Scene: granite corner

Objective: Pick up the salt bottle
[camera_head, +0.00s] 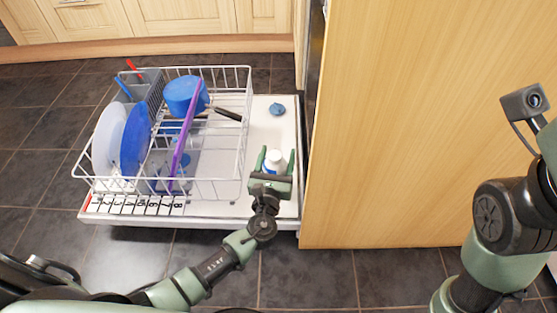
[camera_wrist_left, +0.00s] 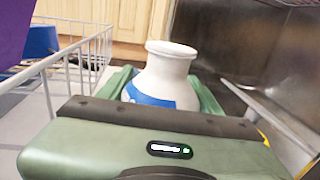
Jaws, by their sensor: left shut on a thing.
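The salt bottle (camera_head: 273,160) is white with a blue label and stands in or over the open dishwasher door, to the right of the wire rack. My left gripper (camera_head: 272,170) is shut on it, with a green finger on either side. In the left wrist view the bottle (camera_wrist_left: 168,78) looks upright between the fingers (camera_wrist_left: 165,90), its white neck and rim showing above. Its lower part is hidden behind the gripper body. Whether its base touches the door cannot be told. The right arm shows at the right edge of the head view, but its gripper is out of view.
The wire dish rack (camera_head: 215,180) holds a white plate (camera_head: 108,140), a blue plate (camera_head: 135,140), a purple board (camera_head: 186,130) and a blue pan (camera_head: 184,94). A small blue object (camera_head: 277,109) lies on the dishwasher door (camera_head: 262,128). A wooden cabinet panel (camera_head: 410,130) stands close on the right.

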